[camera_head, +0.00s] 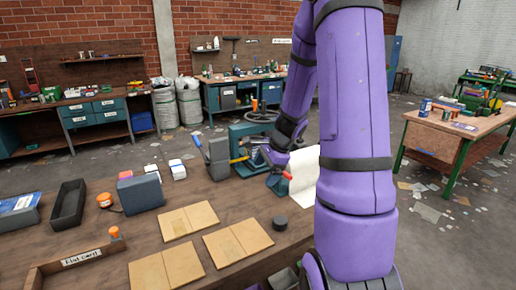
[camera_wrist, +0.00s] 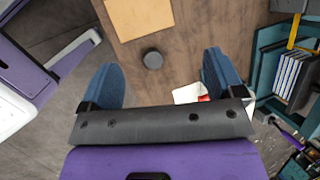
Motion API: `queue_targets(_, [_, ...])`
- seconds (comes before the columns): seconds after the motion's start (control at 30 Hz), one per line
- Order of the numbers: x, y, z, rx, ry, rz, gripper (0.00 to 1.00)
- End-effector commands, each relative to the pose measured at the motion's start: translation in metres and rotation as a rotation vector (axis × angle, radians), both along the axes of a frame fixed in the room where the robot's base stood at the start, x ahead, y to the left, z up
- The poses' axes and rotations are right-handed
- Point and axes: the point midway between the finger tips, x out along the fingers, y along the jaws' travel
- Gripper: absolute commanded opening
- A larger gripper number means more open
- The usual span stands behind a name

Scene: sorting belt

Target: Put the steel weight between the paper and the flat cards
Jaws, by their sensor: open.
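The steel weight (camera_head: 280,223) is a small dark round cylinder standing on the wooden bench. It also shows in the wrist view (camera_wrist: 152,60). The flat cards are tan sheets in several stacks (camera_head: 187,221), left of the weight; one stack (camera_wrist: 138,15) shows at the top of the wrist view. The weight appears in the gap, beyond the fingertips. In the head view my gripper is not clear.
A teal machine (camera_head: 245,140) stands behind the weight. A wooden tray labelled "flat card" (camera_head: 82,258) is at front left. A black bin (camera_head: 68,205), a grey-blue box (camera_head: 141,194) and an orange-topped item (camera_head: 104,200) sit farther left. Bare bench surrounds the weight.

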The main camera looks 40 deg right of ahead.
Motion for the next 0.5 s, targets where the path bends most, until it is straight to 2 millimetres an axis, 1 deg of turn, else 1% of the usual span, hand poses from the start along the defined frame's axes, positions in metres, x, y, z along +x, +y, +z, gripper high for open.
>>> queue_targets(0.03, [0.001, 0.017, 0.02, -0.032, -0.025, 0.086, 0.88])
queue_targets(0.1, [-0.001, 0.039, 0.043, -0.078, -0.052, 0.207, 0.88])
queue_targets(0.27, [-0.014, 0.088, 0.09, -0.187, -0.108, 0.479, 0.88])
queue_targets(0.3, [-0.019, 0.099, 0.101, -0.214, -0.122, 0.545, 0.88])
queue_targets(0.37, [-0.028, 0.116, 0.116, -0.258, -0.141, 0.644, 0.88])
queue_targets(0.5, [-0.053, 0.151, 0.147, -0.363, -0.183, 0.867, 0.88])
